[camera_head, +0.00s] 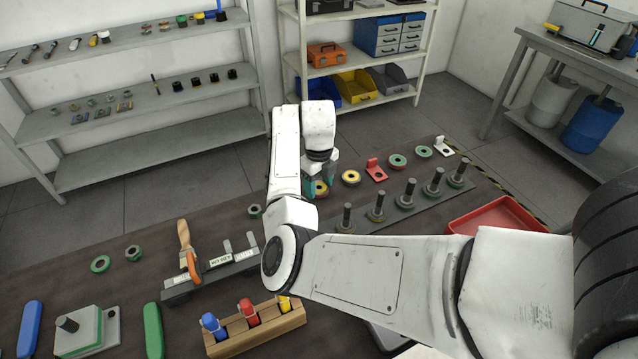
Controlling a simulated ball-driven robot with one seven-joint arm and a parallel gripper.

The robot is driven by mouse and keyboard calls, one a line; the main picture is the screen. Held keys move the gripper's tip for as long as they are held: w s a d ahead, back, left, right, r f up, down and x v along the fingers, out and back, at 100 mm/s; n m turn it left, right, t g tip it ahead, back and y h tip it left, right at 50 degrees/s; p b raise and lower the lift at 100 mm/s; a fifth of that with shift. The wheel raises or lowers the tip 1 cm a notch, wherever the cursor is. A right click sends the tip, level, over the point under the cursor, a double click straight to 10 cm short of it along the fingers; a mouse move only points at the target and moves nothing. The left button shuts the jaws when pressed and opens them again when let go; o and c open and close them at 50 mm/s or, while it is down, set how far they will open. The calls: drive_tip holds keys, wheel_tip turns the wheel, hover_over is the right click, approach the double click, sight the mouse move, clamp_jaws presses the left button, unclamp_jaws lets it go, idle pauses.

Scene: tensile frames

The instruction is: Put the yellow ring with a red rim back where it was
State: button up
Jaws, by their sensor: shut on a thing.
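My gripper (319,183) points down over the far side of the dark table, its teal fingers shut on a yellow ring (320,189). The ring sits low between the fingertips, at or close to the table top; any gap below it cannot be made out. Its rim is too small and partly covered to read its colour surely. A second yellow ring (351,178) with a dark centre lies just right of my gripper. A grey rail (395,215) in front carries several upright pegs with rings around their bases.
A red plate (376,170), green rings (398,160) and a white plate (443,147) continue the row to the right. A red tray (500,222) stands at right. A wooden rack (255,334) and a grey holder (210,278) stand in front. My arm hides part of the middle.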

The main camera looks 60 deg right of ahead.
drive_tip(key=shift+s+f, duration=0.15)
drive_tip(key=shift+f, duration=0.4)
drive_tip(key=o, duration=1.1)
drive_tip(key=shift+f, duration=0.2)
drive_tip(key=shift+c, duration=0.2)
drive_tip(key=shift+a, duration=0.1)
wheel_tip(320, 180, up, 14)
drive_tip(key=shift+f, duration=0.1)
